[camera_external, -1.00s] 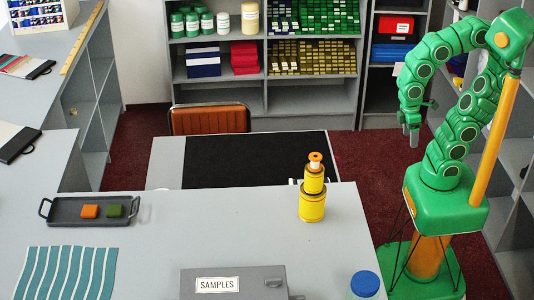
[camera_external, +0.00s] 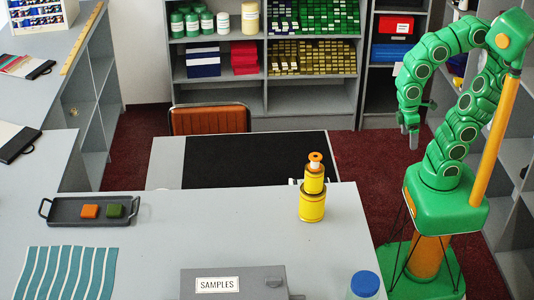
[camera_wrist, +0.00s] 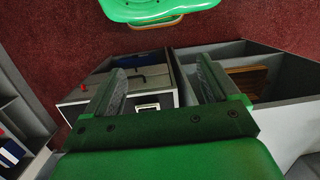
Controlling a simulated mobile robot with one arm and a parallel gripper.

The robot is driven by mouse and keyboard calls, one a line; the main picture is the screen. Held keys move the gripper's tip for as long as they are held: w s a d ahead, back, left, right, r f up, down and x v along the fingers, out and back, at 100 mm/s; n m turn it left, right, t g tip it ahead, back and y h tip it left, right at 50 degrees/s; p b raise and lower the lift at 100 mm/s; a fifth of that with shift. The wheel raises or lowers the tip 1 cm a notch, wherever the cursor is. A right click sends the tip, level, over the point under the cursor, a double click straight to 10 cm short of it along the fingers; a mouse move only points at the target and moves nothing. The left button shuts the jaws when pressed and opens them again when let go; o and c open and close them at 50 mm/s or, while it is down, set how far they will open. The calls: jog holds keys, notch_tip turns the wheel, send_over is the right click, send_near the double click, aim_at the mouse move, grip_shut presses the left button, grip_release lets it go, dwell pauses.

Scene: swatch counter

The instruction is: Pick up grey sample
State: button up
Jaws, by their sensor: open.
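I cannot make out a grey sample in either view. A dark tray (camera_external: 66,212) on the counter at the left holds an orange sample (camera_external: 89,211) and a green sample (camera_external: 114,210). A grey box labelled SAMPLES (camera_external: 256,277) stands at the counter's front edge; what is inside it is hidden. My gripper (camera_external: 411,131) hangs over the red floor, to the right of and beyond the counter, far from the tray and box. In the wrist view my gripper (camera_wrist: 162,84) has its two fingers apart with nothing held between them.
A yellow stacked container (camera_external: 312,204) stands near the counter's right end, and a blue-lidded jar (camera_external: 365,284) at its front right corner. Striped blue-and-white swatches (camera_external: 65,272) lie front left. An orange-brown chair (camera_external: 209,120) stands behind. The counter's middle is clear.

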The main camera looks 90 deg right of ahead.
jog(key=w+d+f+n+t, duration=0.1)
jog(key=w+f+t, duration=0.15)
jog(key=w, duration=1.15)
jog(key=w+f+n+t, duration=0.1)
jog(key=w+f, duration=0.2)
jog(key=w, duration=1.1)
jog(key=w+d+f+t, duration=0.1)
jog(key=w+d+f, duration=0.2)
jog(key=w+f, duration=0.65)
jog(key=w+d+f+t, duration=0.25)
jog(key=w+f, duration=0.35)
jog(key=w, duration=0.7)
jog(key=shift+g+y, duration=0.3)
jog(key=shift+g, duration=0.1)
jog(key=shift+s+d+x, duration=0.1)
jog(key=shift+d+x, duration=0.05)
jog(key=shift+x, duration=1.65)
jog(key=shift+s+d+x, duration=0.1)
jog(key=shift+d+x, duration=0.05)
jog(key=shift+x, duration=1.7)
jog(key=shift+f, duration=0.1)
jog(key=c, duration=1.1)
